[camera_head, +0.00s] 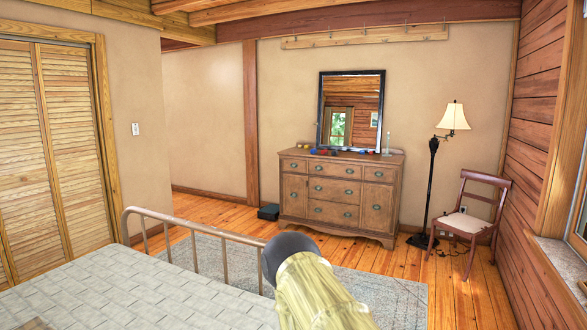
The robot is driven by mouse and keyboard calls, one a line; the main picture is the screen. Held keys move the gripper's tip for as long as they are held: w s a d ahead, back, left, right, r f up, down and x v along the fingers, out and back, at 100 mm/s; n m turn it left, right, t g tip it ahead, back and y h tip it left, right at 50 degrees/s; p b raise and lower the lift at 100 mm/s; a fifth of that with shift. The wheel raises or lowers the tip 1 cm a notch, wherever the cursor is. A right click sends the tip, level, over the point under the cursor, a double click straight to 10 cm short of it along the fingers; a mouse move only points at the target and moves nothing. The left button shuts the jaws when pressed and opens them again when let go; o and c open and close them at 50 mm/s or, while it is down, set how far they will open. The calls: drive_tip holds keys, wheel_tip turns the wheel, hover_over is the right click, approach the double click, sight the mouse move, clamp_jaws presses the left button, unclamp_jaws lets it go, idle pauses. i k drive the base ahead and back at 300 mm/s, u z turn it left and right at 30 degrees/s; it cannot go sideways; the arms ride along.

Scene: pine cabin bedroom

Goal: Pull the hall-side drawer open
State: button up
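A brown wooden dresser (335,235) stands against the far wall. Its top row has a small left drawer (293,165), a wide middle drawer (335,169) and a small right drawer (379,174). Two more wide drawers sit below the middle one, with a tall panel on each side. All fronts look flush and shut, with dark oval pulls. No label marks the hall side; an opening in the room lies to the dresser's left. My gripper does not show in this view.
A bed (130,290) with a metal footrail (196,227) fills the lower left. A grey rug (395,290) lies before the dresser. A black box (268,211) sits at its left. A floor lamp (433,170) and chair (470,222) stand right. A mirror (350,100) stands on top.

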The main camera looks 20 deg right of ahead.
sight(289, 164)
drive_tip(key=z, duration=1.35)
drive_tip(key=i, duration=6)
drive_tip(key=u, duration=2.6)
drive_tip(key=i, duration=0.6)
drive_tip(key=z, duration=0.15)
